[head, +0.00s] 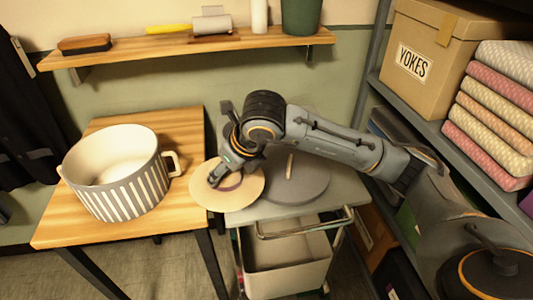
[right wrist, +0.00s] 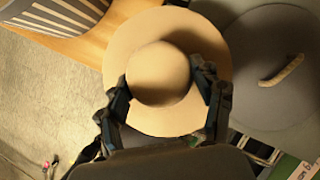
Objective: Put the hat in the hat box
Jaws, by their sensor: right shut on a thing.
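The hat (head: 207,193) is cream with a wide round brim and a purple band. My right gripper (head: 227,176) is shut on its crown. In the right wrist view the two fingers (right wrist: 166,95) sit on either side of the crown of the hat (right wrist: 125,50). The hat is over the gap between the table and the cart, at the cart's left edge. The hat box (head: 113,186) is round, grey with white stripes, open at the top, with a handle at its right. Its visible inside looks empty. My left gripper is not in view.
The box stands on a wooden table (head: 182,121). A round grey lid (head: 307,183) with a rope handle lies on the cart (head: 342,190). A wall shelf (head: 180,44) holds a brush and a lint roller. A rack with a YOKES carton (head: 423,60) stands at right.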

